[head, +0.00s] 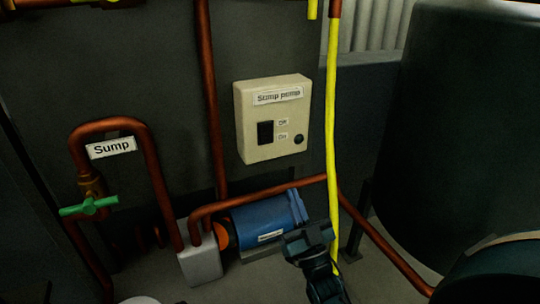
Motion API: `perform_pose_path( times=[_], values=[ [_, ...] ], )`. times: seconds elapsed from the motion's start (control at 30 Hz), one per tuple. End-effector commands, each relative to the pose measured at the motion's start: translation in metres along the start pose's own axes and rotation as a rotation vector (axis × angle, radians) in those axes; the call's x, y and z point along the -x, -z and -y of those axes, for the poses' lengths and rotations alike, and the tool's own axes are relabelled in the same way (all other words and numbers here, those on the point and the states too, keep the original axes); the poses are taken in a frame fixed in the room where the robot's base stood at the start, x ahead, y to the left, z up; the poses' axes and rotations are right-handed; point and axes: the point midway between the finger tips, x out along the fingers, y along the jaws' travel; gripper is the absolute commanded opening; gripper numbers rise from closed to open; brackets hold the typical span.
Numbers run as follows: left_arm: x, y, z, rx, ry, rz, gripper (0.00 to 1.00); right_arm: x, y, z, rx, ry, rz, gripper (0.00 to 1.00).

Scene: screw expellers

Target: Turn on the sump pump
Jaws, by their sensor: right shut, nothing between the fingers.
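The sump pump switch box (272,118) is a cream box on the dark wall, with a label reading "Sump pump". A black rocker switch (265,133) sits on its left side beside the labels "Off" and "On"; which way it is set I cannot tell. A round dark knob or lamp (299,139) is at its lower right. The blue pump (262,221) lies on the floor below the box. My right gripper (307,240) is shut and empty, below the box and in front of the pump's right end. My left gripper is not in view.
A yellow pipe (331,130) runs vertically just right of the box. Copper pipes (212,100) pass left of the box and below it. A green valve handle (89,206) and a "Sump" label (112,147) are at left. A large dark tank (465,120) fills the right.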

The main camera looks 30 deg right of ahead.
Motion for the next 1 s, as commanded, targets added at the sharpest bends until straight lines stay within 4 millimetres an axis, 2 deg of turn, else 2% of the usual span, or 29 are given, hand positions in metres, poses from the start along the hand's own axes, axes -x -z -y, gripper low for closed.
perform_pose_path(
  times=[0.23, 0.37, 0.47, 0.83, 0.9, 1.0],
  values=[
    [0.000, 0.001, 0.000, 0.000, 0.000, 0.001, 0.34, -0.002, 0.000, 0.000, -0.001, 0.000, 0.001, 0.00],
    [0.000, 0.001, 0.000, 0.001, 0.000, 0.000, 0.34, -0.012, 0.001, 0.000, -0.001, 0.001, -0.001, 0.00],
    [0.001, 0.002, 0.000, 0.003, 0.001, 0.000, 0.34, -0.028, 0.001, 0.000, 0.000, 0.001, -0.002, 0.00],
    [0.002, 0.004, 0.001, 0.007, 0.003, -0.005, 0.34, -0.105, 0.001, 0.001, -0.001, 0.001, -0.002, 0.00],
    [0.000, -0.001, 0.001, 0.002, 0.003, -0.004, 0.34, -0.111, -0.012, 0.001, -0.001, 0.000, 0.003, 0.00],
    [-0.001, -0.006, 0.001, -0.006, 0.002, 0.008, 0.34, -0.120, -0.021, 0.001, -0.001, 0.000, 0.001, 0.00]
  ],
)
